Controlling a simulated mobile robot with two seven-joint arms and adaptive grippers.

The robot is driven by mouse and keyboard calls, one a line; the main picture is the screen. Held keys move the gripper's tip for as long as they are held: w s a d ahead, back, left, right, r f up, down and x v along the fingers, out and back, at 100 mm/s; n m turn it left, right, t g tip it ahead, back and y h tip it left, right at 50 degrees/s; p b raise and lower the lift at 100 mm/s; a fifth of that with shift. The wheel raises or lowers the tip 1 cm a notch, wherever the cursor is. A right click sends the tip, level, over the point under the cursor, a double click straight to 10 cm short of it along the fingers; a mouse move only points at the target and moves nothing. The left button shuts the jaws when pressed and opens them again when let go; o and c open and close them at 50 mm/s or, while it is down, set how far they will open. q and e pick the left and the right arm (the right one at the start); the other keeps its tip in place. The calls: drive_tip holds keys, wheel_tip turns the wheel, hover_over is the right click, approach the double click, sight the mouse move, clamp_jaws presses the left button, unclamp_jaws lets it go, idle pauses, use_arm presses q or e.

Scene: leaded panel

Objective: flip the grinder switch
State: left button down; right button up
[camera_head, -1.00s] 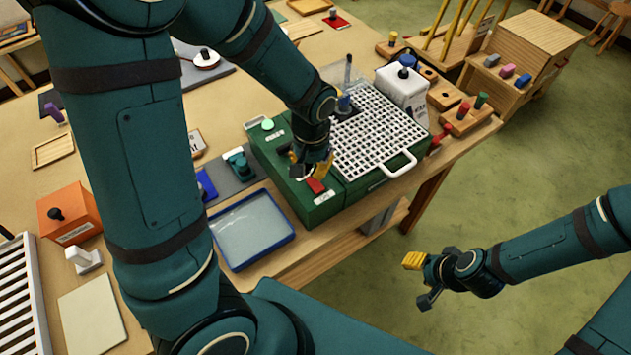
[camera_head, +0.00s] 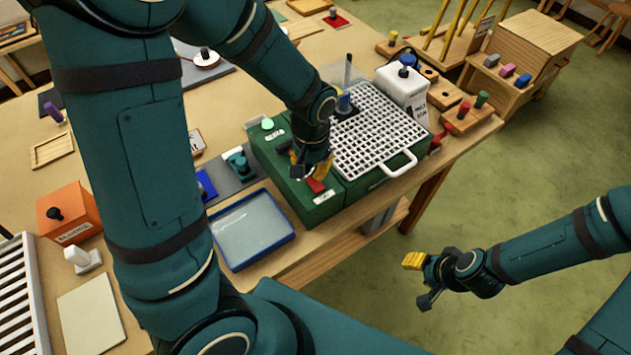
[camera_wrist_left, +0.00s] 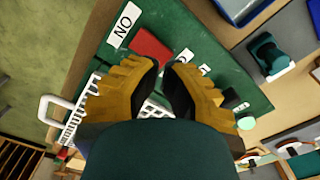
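The grinder (camera_head: 281,174) is a green machine with a white grid top, at the table's near right edge. Its red switch (camera_head: 315,186) is on the near left part; it also shows in the left wrist view (camera_wrist_left: 150,48). A white label (camera_wrist_left: 124,24) with the letters O and N lies beside it. My left gripper (camera_head: 311,176) is just above the switch, its yellow fingertips (camera_wrist_left: 167,66) close together with a narrow, empty-looking gap. I cannot tell whether they touch the switch. My right gripper (camera_head: 415,282) is open and empty, off the table over the floor.
A blue-rimmed tray (camera_head: 288,239) lies left of the grinder. A teal tool (camera_head: 238,163) is behind it. A white container (camera_head: 402,88) and wooden holders (camera_head: 472,116) with coloured pegs stand beyond the grinder. An orange box (camera_head: 68,212) is at far left.

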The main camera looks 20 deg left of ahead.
sight(312, 179)
use_arm(q)
drive_tip(key=shift+f+b, duration=1.25)
drive_tip(key=shift+f, duration=0.3)
idle(0.7)
drive_tip(key=shift+r, duration=0.15)
drive_tip(key=shift+r+p, duration=2.8)
drive_tip(key=shift+r, duration=0.6)
